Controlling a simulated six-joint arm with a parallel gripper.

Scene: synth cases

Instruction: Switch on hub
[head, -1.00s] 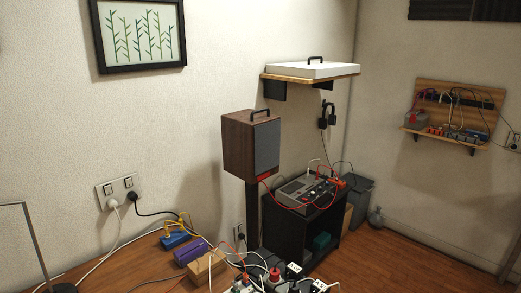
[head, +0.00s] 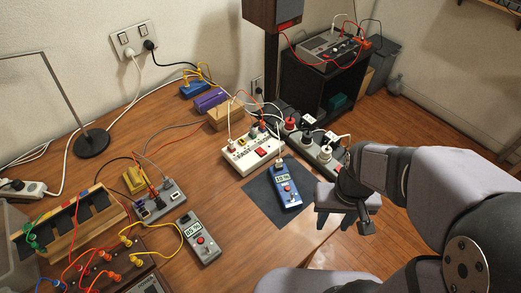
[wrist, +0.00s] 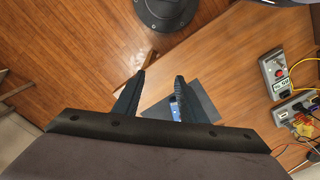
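I cannot tell for sure which device is the hub. A small grey box (head: 160,203) with cables plugged in sits at the table's middle left; it also shows at the right edge of the wrist view (wrist: 297,112). A white multi-socket strip (head: 254,151) with a red switch and several plugs lies further back. A dark grey strip (head: 325,152) with plugs lies to its right. The switch positions are too small to tell. My gripper (head: 343,212) is at the table's right edge, apart from all of these. In the wrist view its fingers (wrist: 165,72) are spread with nothing between them.
A blue meter (head: 286,189) lies on a dark mat (head: 259,199), left of my gripper. A grey meter (head: 200,238) with a red button lies nearer. A patch board (head: 75,227) with cables is at front left. A lamp base (head: 91,143) stands behind it. Loose cables cross the table.

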